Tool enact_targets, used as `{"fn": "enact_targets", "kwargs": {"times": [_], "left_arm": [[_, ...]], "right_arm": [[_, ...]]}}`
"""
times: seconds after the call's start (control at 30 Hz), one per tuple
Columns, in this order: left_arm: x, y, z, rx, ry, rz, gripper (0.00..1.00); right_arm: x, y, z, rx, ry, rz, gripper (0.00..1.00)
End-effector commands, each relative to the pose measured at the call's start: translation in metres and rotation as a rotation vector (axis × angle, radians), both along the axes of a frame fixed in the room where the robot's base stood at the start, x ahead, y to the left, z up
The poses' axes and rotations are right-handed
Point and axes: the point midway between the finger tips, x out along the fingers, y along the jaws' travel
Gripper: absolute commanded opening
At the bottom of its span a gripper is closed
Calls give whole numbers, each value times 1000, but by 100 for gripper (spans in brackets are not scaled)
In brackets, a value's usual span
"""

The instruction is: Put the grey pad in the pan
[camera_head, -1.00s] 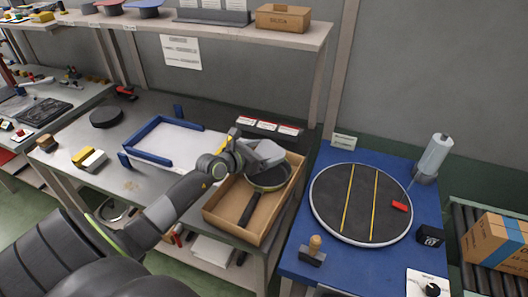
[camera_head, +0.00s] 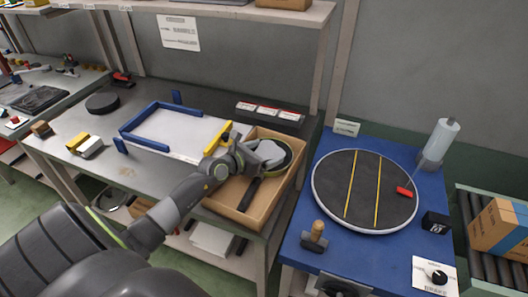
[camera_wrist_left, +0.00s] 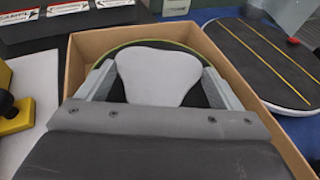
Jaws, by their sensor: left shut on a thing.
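My left gripper (camera_head: 270,151) is at the pan, inside the cardboard box. In the left wrist view its two grey fingers (camera_wrist_left: 160,88) close on a smooth light-grey piece, which I take to be the grey pad (camera_wrist_left: 158,72). The pad lies over the dark inside of the pan. Whether it touches the pan's floor I cannot tell. The black pan (camera_head: 287,163) has a yellow-green rim, and its handle (camera_head: 248,194) points toward the front of the box. The rim also shows in the left wrist view (camera_wrist_left: 150,42). My right gripper is out of view.
The cardboard box (camera_head: 244,225) has raised walls around the pan. A blue table with a round dark turntable (camera_head: 345,190) stands to the right. Left are a blue frame (camera_head: 150,145), a yellow block (camera_head: 77,141) and a black disc (camera_head: 103,103).

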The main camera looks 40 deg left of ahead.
Motion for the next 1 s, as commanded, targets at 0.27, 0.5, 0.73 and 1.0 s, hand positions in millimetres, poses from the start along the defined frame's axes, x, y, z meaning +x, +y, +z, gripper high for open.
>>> {"fn": "enact_targets", "kwargs": {"times": [0.27,0.5,0.73,1.0], "left_arm": [[0,0,1,0,0,0,97],[0,0,1,0,0,0,100],[-18,5,6,4,1,0,100],[-69,16,22,5,3,0,100]], "right_arm": [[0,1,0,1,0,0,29],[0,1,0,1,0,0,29],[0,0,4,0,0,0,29],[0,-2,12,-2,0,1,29]]}}
